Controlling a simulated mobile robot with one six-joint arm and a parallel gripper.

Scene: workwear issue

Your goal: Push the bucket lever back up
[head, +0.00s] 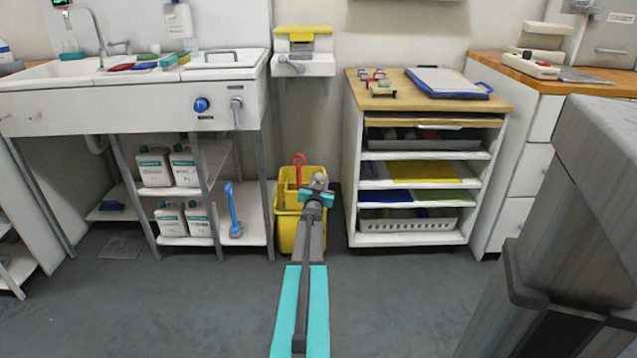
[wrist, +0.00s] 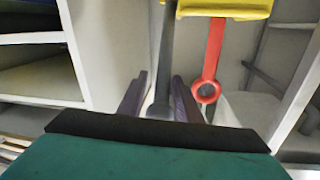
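The yellow bucket (head: 286,232) stands on the floor beside the sink unit; its edge shows at the top of the wrist view (wrist: 225,9). A red lever with a ring end (head: 299,159) rises from it and shows in the wrist view (wrist: 214,55), to the right of my fingers. A grey bar (wrist: 167,50) also runs from the bucket to between my fingers. My gripper (head: 318,181) is at the bucket's upper right in the head view; in the wrist view (wrist: 160,95) its dark fingers are apart around the grey bar's end. Contact is unclear. My arm hides part of the bucket.
The sink unit (head: 145,108) with bottles on its lower shelves is left of the bucket. A white shelf cart (head: 350,215) with trays stands close on the right. A wall dispenser (head: 303,65) hangs above. The floor (head: 180,300) in front is clear.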

